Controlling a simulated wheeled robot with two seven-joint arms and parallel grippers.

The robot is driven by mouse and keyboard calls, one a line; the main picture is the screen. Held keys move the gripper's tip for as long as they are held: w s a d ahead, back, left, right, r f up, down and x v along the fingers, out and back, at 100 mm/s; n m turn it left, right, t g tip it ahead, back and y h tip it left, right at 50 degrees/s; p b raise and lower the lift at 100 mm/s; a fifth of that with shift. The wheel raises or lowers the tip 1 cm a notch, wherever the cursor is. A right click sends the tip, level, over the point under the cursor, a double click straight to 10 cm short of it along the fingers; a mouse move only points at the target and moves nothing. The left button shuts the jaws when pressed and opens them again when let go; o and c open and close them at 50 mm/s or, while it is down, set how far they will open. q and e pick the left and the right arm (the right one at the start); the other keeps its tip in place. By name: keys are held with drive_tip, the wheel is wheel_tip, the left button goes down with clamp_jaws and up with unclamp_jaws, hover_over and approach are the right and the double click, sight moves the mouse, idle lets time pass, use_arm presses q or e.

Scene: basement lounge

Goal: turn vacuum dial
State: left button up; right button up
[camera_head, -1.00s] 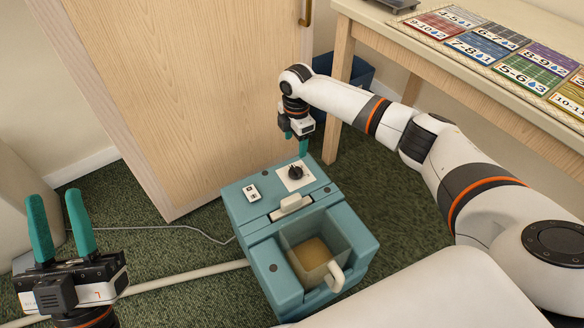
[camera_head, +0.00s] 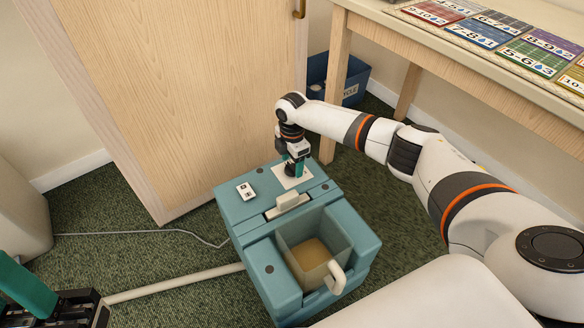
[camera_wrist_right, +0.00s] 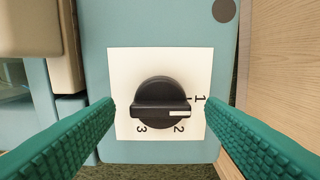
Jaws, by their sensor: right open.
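The teal vacuum (camera_head: 240,208) stands on the carpet. Its black dial (camera_wrist_right: 160,95) sits on a white square plate (camera_wrist_right: 127,70) marked 1, 2 and 3. In the right wrist view the dial's grip bar lies crosswise, and its white mark faces right, close to the 1 and 2 labels. My right gripper (camera_head: 296,168) is open over the dial. Its teal fingers stand on either side of the dial, with gaps between. In the head view the gripper partly hides the dial. My left gripper (camera_head: 28,288) is cut off at the lower left, with one finger showing.
A clear bin with a handle (camera_head: 335,278) sits in the vacuum's front. A white switch plate (camera_head: 246,191) is on its top. A pale hose (camera_head: 175,283) runs left.

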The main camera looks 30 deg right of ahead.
drive_tip(key=shift+f, duration=0.5)
